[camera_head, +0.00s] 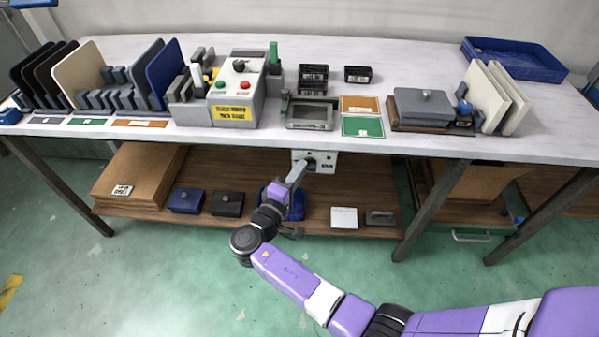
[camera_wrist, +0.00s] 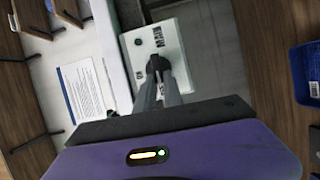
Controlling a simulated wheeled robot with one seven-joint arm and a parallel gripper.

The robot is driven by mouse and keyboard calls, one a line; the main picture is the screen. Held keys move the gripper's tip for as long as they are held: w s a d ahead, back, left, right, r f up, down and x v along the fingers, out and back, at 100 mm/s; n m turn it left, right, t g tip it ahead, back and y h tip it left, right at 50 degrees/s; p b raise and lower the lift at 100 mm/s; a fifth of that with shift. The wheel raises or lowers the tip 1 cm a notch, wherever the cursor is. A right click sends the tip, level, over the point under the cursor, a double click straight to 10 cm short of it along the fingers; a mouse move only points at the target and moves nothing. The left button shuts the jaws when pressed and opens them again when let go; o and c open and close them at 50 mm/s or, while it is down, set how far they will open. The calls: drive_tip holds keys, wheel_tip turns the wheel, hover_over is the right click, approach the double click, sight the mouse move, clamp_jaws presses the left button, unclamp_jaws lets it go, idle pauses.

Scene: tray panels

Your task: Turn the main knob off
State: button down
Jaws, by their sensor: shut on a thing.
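The main knob (camera_wrist: 158,64) is a dark knob on a light panel (camera_wrist: 141,43) with the word MAIN on it. In the head view the panel (camera_head: 325,161) hangs under the front edge of the bench. My gripper (camera_wrist: 160,72) is at the panel, its two fingers shut on the knob from either side. In the head view my gripper (camera_head: 305,166) reaches up to the panel from below. The fingers hide much of the knob, so its exact turn angle cannot be told.
The white bench top (camera_head: 420,75) is above the panel, with a control box (camera_head: 237,92) and trays on it. A lower wooden shelf (camera_head: 330,185) holds a blue bin (camera_head: 294,207) close to my arm, and several small boxes. The green floor in front is open.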

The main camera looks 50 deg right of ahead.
drive_tip(key=shift+d, duration=0.2)
idle(0.4)
drive_tip(key=c, duration=1.5)
unclamp_jaws()
drive_tip(key=shift+o, duration=0.2)
drive_tip(key=shift+f, duration=0.1)
drive_tip(key=v, duration=0.8)
drive_tip(key=shift+w, duration=0.1)
